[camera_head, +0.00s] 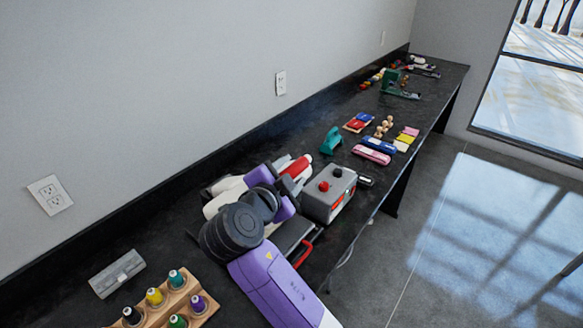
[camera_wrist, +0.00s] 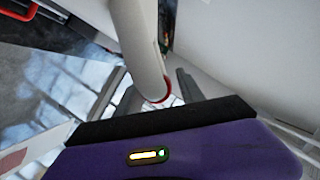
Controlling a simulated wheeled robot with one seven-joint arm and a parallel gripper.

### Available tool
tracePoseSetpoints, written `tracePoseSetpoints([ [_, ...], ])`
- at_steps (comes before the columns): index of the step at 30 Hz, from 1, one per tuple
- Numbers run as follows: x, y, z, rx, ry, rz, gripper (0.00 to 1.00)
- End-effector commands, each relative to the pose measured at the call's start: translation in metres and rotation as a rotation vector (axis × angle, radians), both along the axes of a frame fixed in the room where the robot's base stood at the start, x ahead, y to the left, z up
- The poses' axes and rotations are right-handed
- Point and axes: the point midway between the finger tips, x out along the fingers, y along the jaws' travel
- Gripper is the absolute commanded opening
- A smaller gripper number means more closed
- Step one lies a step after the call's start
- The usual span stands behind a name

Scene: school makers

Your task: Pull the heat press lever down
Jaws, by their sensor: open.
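In the wrist view, a pale bar with a red-ringed end, which looks like the lever (camera_wrist: 142,45), reaches down between the fingers of my gripper (camera_wrist: 156,93). My gripper is open, with a finger on either side of the bar; I cannot tell whether either touches it. In the head view my purple arm hides the gripper and part of the press.
A wooden rack of colourful bottles (camera_head: 163,312) and a grey block (camera_head: 117,273) lie at the near left. A teal tool (camera_head: 331,141) and several small craft items stand farther along the bench. The wall runs along the bench's left; open floor (camera_head: 440,250) lies to its right.

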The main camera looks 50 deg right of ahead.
Motion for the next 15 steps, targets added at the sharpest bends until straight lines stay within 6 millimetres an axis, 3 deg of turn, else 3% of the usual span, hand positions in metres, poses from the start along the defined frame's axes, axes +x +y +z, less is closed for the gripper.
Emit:
tracePoseSetpoints([
  [11,0.0019,-0.0063,-0.0027,0.000,0.001,0.001,0.46],
  [15,0.0018,-0.0062,-0.0026,0.000,0.001,0.001,0.18],
])
